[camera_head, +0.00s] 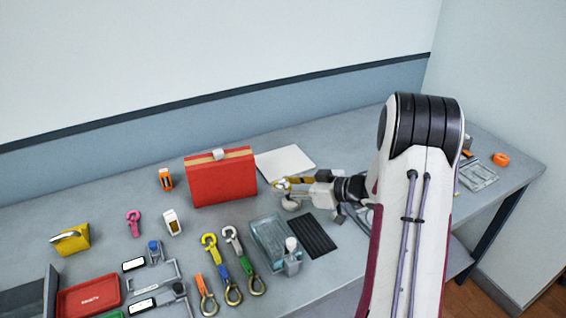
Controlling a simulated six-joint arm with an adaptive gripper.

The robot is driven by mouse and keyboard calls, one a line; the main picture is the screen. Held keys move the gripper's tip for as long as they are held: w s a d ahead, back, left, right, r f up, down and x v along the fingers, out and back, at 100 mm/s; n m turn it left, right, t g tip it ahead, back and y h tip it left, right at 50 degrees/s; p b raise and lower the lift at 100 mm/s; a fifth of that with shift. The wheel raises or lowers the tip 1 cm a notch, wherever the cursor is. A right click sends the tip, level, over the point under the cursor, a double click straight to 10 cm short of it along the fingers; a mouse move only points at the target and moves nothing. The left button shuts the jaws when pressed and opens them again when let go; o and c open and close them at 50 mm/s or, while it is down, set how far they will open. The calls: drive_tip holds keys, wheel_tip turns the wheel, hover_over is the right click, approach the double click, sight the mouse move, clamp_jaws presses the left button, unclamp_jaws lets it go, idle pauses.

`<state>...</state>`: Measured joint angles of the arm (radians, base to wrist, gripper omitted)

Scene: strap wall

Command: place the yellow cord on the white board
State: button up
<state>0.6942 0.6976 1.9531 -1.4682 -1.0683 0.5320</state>
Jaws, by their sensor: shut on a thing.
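The white board (296,157) lies flat on the table behind my gripper, to the right of a red case. My gripper (287,187) is at the board's front edge in the picture, with the arm reaching in from the right. It is shut on a small yellow thing, which I take to be the yellow cord (296,181). The cord overlaps the front part of the board in the picture. I cannot tell whether it touches the board. My gripper and wrist hide part of the cord.
The red case (222,178) stands close left of the board. A clear tray (269,241), a bottle (292,258) and a black ribbed mat (312,236) lie in front. Several hooks with coloured straps (233,262) lie front left. Bare table lies behind the board.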

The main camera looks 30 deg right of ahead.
drive_tip(key=w+d+r+m+t+h, duration=0.1)
drive_tip(key=w+d+r+m+h, duration=0.1)
drive_tip(key=w, duration=0.6)
drive_tip(key=w+d+r+m+t+h, duration=0.1)
drive_tip(key=w+d+r+m+h, duration=0.1)
drive_tip(key=w+d, duration=0.3)
drive_tip(key=w, duration=0.4)
drive_tip(key=shift+r, duration=0.2)
hover_over(282, 171)
drive_tip(key=shift+f, duration=3.15)
drive_tip(key=shift+f, duration=1.85)
drive_tip(key=shift+f, duration=0.2)
